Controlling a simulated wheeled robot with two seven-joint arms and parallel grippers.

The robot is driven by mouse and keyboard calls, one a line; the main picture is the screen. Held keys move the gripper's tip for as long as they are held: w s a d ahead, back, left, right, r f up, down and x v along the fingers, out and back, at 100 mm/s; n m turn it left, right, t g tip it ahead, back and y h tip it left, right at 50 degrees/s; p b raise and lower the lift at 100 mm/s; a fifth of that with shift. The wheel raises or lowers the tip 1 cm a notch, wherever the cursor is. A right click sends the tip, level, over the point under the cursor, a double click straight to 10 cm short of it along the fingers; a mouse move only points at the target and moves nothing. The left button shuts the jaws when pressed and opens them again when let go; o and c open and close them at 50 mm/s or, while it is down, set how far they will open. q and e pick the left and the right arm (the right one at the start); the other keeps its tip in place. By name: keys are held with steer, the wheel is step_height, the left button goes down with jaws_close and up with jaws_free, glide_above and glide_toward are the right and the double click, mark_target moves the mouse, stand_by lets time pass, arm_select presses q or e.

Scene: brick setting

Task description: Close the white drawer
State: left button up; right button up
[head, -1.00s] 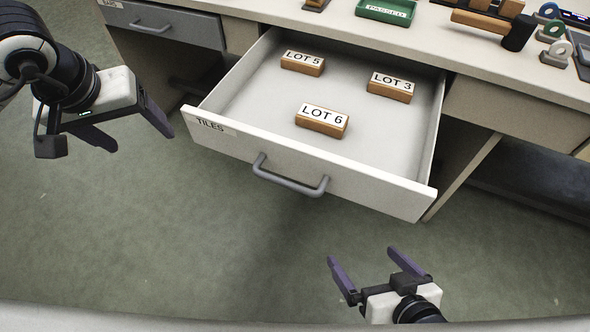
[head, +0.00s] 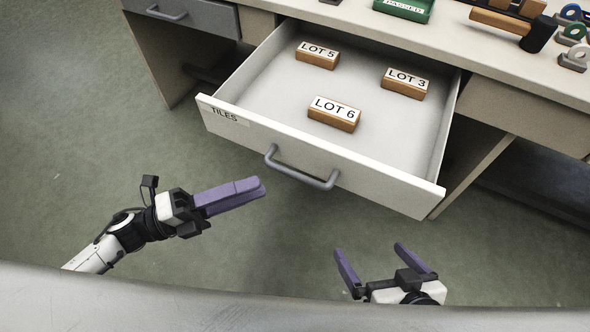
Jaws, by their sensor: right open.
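The white drawer (head: 318,171) is pulled out of the desk, with a grey bar handle (head: 301,178) and a TILES label on its front. Inside lie three wooden blocks: LOT 5 (head: 317,57), LOT 3 (head: 404,85) and LOT 6 (head: 333,116). My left gripper (head: 262,187) is left of and slightly below the handle, apart from it in the picture. Its purple fingers overlap in this view, so their gap is hidden. My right gripper (head: 368,249) is open and empty, below the drawer front and pointing up toward it.
A closed grey drawer (head: 190,15) is at the upper left of the desk. On the desktop (head: 440,35) are a green PASSED tray (head: 404,8), a mallet (head: 515,28) and several ring-shaped pieces on stands. The floor in front of the drawer is clear.

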mark_target(295, 172)
arm_select(q)
steer(key=x, duration=0.9)
steer(key=shift+d+r, duration=0.1)
steer(key=shift+d, duration=0.25)
jaws_close()
